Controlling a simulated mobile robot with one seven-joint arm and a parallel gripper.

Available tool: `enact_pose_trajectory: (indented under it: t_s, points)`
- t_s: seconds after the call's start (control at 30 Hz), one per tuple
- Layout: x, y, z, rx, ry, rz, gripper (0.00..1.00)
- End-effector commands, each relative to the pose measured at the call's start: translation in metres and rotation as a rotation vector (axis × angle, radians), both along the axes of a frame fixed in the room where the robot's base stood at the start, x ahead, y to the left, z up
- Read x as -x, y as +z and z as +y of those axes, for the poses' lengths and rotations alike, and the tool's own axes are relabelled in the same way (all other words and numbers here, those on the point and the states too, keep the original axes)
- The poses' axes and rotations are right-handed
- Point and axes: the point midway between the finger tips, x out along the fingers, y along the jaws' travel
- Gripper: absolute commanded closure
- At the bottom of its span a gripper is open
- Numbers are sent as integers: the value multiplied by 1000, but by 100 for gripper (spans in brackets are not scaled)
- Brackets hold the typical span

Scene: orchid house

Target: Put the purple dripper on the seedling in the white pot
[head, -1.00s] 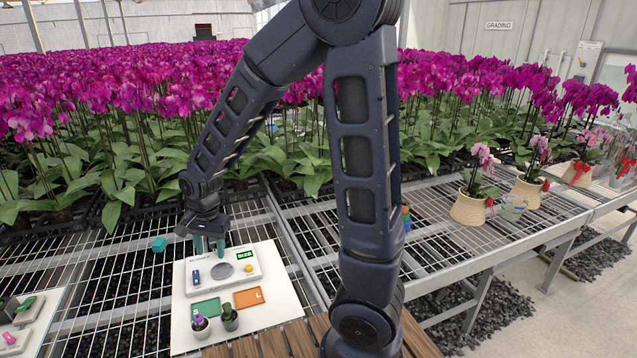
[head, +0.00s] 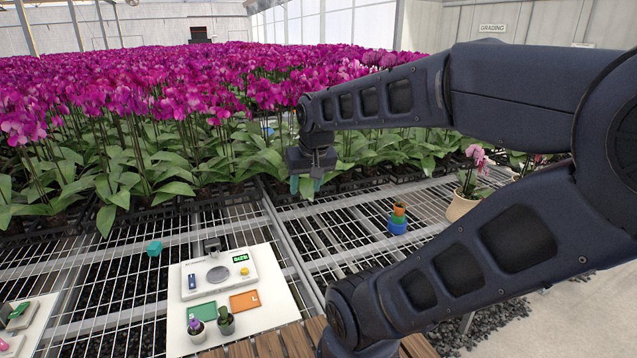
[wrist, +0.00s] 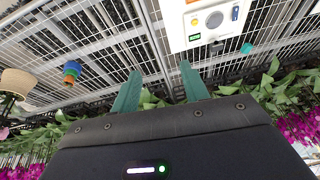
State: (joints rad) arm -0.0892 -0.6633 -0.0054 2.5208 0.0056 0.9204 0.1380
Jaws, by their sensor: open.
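In the head view, a small pale pot (head: 198,336) stands at the front left of a white board. A small purple piece (head: 195,324) shows at its top; it is too small to tell whether this is the dripper or how it sits on the seedling. A darker grey pot (head: 226,326) with a green plant stands to its right. My gripper (head: 306,186) is open and empty, high over the bench, behind and right of the board. Its teal fingers also show apart in the wrist view (wrist: 160,72).
The board (head: 277,322) holds a white scale (head: 262,277), a green tray (head: 204,310) and an orange tray (head: 246,300). A teal block (head: 154,248) lies left on the mesh. A blue, green and orange stack (head: 398,222) stands right. Orchids fill the back.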

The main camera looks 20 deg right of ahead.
Motion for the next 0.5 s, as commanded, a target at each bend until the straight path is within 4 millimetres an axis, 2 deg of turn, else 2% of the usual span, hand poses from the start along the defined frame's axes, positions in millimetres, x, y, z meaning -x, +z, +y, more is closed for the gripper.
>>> enact_pose_trajectory:
  t_s: [0.1,0.2,0.5]
  points:
    - [16,7,-14,33,21,-28,55]
    - [23,10,-20,52,37,-36,55]
    - [26,11,-23,61,46,-40,55]
